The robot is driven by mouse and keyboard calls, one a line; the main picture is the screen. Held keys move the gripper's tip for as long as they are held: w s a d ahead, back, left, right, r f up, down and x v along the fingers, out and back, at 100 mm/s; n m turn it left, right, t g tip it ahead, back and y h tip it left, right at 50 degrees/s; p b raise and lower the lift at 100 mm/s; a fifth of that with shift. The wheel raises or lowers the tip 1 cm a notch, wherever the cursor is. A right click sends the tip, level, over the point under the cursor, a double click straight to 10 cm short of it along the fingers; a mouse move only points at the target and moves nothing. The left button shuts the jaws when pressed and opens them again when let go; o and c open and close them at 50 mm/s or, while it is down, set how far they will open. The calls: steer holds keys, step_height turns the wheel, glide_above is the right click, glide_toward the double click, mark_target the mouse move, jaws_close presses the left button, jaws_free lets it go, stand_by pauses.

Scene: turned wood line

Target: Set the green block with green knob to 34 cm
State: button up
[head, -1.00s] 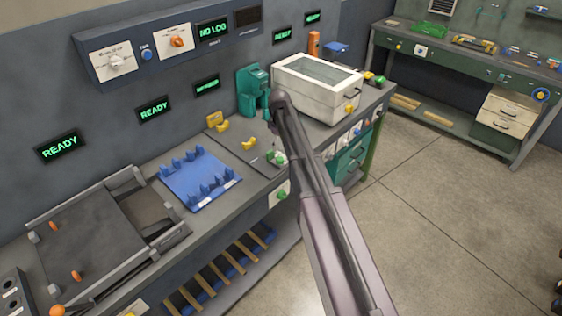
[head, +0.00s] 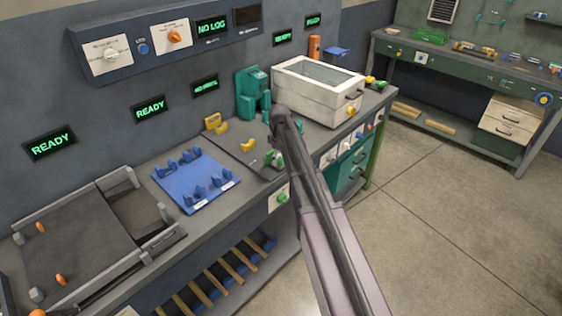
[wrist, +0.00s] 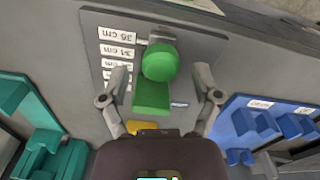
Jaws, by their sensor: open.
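The green block (wrist: 152,97) with its round green knob (wrist: 160,62) sits on a grey plate on the bench, beside a column of white length labels (wrist: 117,52). The top label reads 36 cm and the one below it looks like 34 cm; the lower ones are blurred. The knob lies level with the upper labels; the exact setting cannot be told. My gripper (wrist: 161,80) is open, with one finger on each side of the block and knob, apart from them.
A blue rack (head: 196,182) with upright pegs stands left of the plate. A teal machine (head: 252,93) and a white lidded box (head: 317,92) stand behind and right. Yellow parts (head: 248,146) lie close by. The floor in front of the bench is clear.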

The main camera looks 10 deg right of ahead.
steer(key=shift+f, duration=0.15)
jaws_close()
steer(key=shift+w+a, duration=0.6)
steer(key=shift+w, duration=0.25)
jaws_free()
